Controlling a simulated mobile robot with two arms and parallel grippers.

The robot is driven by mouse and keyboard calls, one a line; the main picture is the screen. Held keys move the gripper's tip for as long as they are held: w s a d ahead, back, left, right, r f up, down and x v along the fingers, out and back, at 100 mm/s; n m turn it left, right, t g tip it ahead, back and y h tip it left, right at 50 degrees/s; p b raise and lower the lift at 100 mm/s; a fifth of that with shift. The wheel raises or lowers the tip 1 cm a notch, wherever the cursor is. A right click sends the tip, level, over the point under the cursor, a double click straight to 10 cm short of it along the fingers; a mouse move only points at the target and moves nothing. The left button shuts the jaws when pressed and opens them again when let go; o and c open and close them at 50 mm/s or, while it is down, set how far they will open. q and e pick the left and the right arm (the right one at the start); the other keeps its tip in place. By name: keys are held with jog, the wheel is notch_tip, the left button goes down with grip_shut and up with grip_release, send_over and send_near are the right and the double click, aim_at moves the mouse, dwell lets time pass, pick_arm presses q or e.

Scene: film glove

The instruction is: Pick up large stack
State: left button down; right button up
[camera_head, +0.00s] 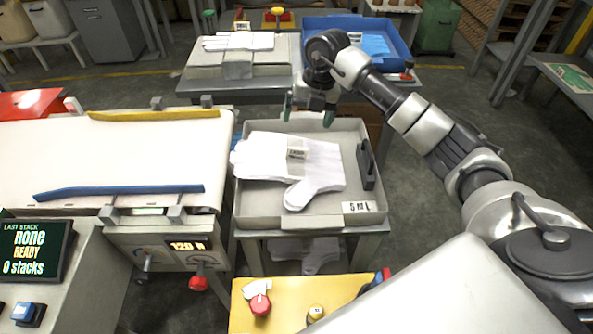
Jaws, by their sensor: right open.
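A stack of white film gloves (265,160) lies in a grey tray (262,212) at the middle, with a small printed tag on top. The tray's front edge carries a label reading "S" or "5 M L", too small to be sure. A second white stack (262,41) lies on a grey tray or block on the far table. My right gripper (308,115) comes in from the right and hangs above the back edge of the near tray, behind the gloves. Its fingers are apart and nothing shows between them. My left gripper does not show.
A white-topped machine (110,160) with yellow and blue bars stands left. A screen (33,250) reads "none READY 0 stacks". A blue bin (395,38) stands at the back. A yellow board (285,310) with red and yellow knobs is in front. A dark upright piece (366,165) stands inside the tray's right side.

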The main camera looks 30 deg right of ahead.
jog(key=shift+w+d+f, duration=0.15)
jog(key=shift+w+f, duration=0.05)
jog(key=shift+f, duration=0.7)
send_over(298, 149)
jog(key=d, duration=0.1)
jog(key=f, duration=0.4)
jog(key=shift+s+f+b, duration=0.25)
jog(key=shift+s+b, duration=0.05)
jog(key=x, duration=0.5)
jog(key=shift+w+d, duration=0.1)
jog(key=shift+f, duration=0.15)
jog(key=c, duration=1.2)
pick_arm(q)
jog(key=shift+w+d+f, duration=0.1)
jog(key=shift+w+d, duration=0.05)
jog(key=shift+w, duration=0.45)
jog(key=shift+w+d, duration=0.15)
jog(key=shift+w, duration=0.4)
pick_arm(e)
jog(key=shift+c, duration=0.5)
